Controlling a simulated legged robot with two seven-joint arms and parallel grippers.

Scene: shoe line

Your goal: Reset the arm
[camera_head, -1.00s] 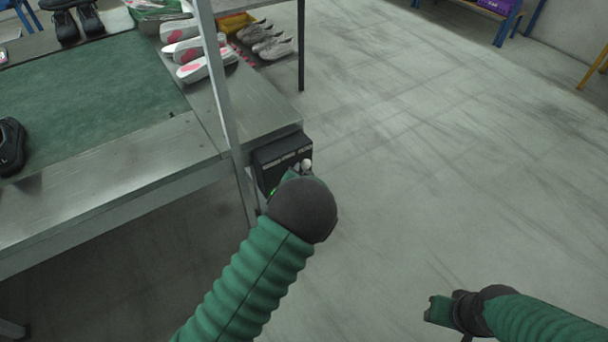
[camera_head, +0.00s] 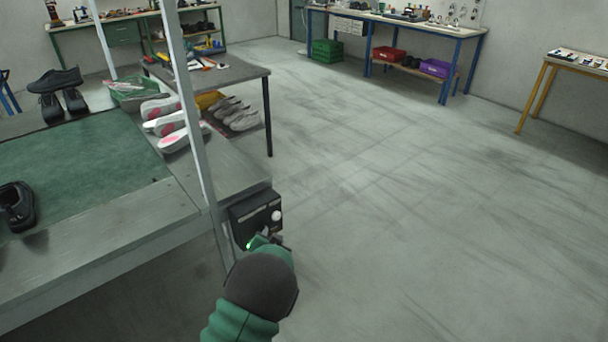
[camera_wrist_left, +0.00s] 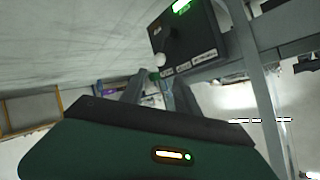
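My left arm comes in from the bottom of the head view, with its green sleeve and dark wrist. My left gripper (camera_head: 266,243) is just in front of a black control box (camera_head: 255,213) on the corner of the conveyor table. The box has a white round knob (camera_head: 276,216) and a green light. My right gripper is out of view.
The conveyor table with a green belt (camera_head: 80,165) and a metal post (camera_head: 190,110) are at left. Black shoes (camera_head: 60,90) and pale shoes (camera_head: 165,120) lie beyond. Workbenches (camera_head: 400,25) stand at the back. The floor at right is clear.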

